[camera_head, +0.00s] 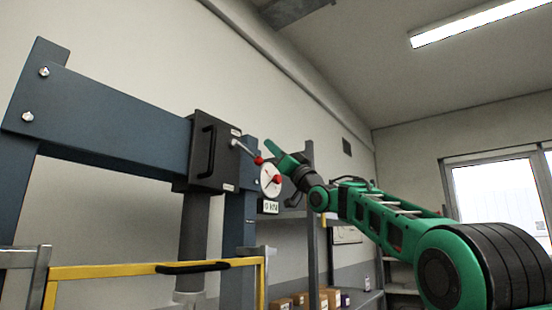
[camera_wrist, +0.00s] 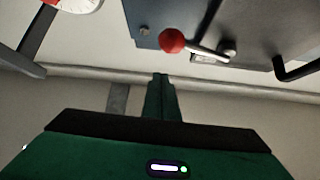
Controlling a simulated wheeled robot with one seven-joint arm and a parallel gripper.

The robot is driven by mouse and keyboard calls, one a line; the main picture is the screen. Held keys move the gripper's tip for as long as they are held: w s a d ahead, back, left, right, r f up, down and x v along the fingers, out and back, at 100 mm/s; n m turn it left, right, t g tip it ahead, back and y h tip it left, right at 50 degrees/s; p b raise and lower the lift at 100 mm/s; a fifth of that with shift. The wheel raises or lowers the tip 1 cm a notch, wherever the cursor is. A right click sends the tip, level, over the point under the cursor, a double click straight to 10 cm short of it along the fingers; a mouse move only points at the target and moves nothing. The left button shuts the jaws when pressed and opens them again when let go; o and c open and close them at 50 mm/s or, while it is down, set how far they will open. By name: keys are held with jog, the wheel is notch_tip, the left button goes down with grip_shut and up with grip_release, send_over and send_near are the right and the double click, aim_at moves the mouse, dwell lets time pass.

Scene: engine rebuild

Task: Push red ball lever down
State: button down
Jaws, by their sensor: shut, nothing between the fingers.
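The lever with the red ball (camera_head: 258,160) sticks out from the dark grey box on the blue press frame. Its thin metal rod slopes slightly down to the right toward the ball in the head view. The red ball (camera_wrist: 172,41) and rod also show in the wrist view, near the top middle. My gripper (camera_head: 270,146) is green, with its fingers together and empty. Its tips are just above and right of the ball in the head view. In the wrist view the fingertips (camera_wrist: 160,78) show a gap to the ball; contact is not visible.
A round white gauge (camera_head: 268,178) with a red mark is close below the fingers. The dark box (camera_head: 208,155) has a black handle. A yellow rail (camera_head: 110,270) stands in front of the press. Shelves with boxes (camera_head: 330,296) are behind my arm.

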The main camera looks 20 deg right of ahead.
jog(key=f, duration=0.2)
jog(key=w+a+f, duration=0.1)
jog(key=shift+f, duration=0.2)
jog(key=shift+d, duration=0.1)
dwell(0.3)
